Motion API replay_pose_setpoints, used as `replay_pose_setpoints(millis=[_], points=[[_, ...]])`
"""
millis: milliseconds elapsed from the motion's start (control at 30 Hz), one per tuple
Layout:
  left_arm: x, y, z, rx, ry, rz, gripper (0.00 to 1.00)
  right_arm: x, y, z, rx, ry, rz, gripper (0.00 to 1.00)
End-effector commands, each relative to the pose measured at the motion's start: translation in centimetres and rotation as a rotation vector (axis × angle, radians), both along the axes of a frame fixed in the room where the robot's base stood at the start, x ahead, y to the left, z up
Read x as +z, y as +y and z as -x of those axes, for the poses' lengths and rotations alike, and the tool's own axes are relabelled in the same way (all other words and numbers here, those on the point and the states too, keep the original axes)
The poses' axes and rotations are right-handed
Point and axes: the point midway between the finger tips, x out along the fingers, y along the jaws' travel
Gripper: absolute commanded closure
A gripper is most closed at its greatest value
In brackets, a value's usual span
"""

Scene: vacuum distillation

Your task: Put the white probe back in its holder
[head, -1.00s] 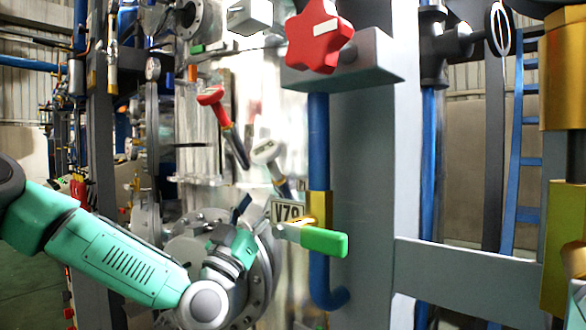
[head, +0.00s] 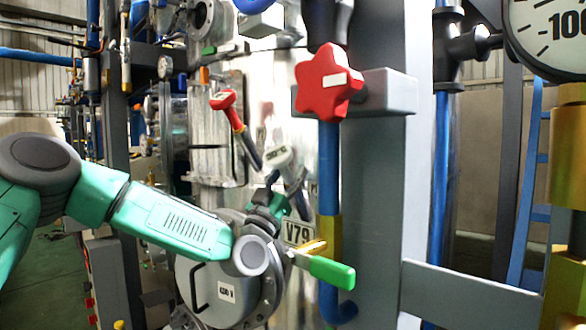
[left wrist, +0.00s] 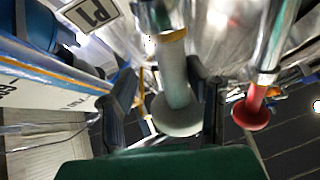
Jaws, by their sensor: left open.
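The white probe (head: 278,158) is tilted in front of the shiny metal vessel, its thick pale head up. In the left wrist view the white probe (left wrist: 176,90) lies between the two dark fingers. A yellow band and a metallic tube (left wrist: 152,14) show at its far end; I cannot tell how it is seated there. My left gripper (head: 272,190) is just below the probe's head in the head view. The left gripper (left wrist: 160,78) is open, with a finger on each side of the probe and no clear grip. My right gripper is not in view.
A red-headed probe (head: 223,100) is up and left; it shows beside the right finger in the left wrist view (left wrist: 251,108). A green-handled valve (head: 331,272), a V79 tag (head: 298,233) and a blue pipe (head: 329,165) are close on the right. A red star knob (head: 326,83) is above.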

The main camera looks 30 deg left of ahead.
Motion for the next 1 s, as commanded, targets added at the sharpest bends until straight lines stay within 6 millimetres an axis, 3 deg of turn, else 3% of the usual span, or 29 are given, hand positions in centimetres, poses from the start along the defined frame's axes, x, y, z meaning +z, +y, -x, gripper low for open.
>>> replay_pose_setpoints(millis=[333, 567, 1000], points=[[0.05, 1.12, -0.05, 0.002, -0.001, 0.008, 0.59, 0.01, 0.02, -0.02, 0.0, 0.0, 0.0, 0.6], [0.06, 0.43, -0.21, 0.007, 0.001, 0.003, 0.99, 0.01, 0.04, -0.02, 0.001, 0.0, -0.001, 0.6], [0.18, 0.61, -0.1, 0.004, 0.001, 0.005, 1.0, 0.09, 0.01, -0.01, 0.0, 0.0, 0.0, 0.6]])
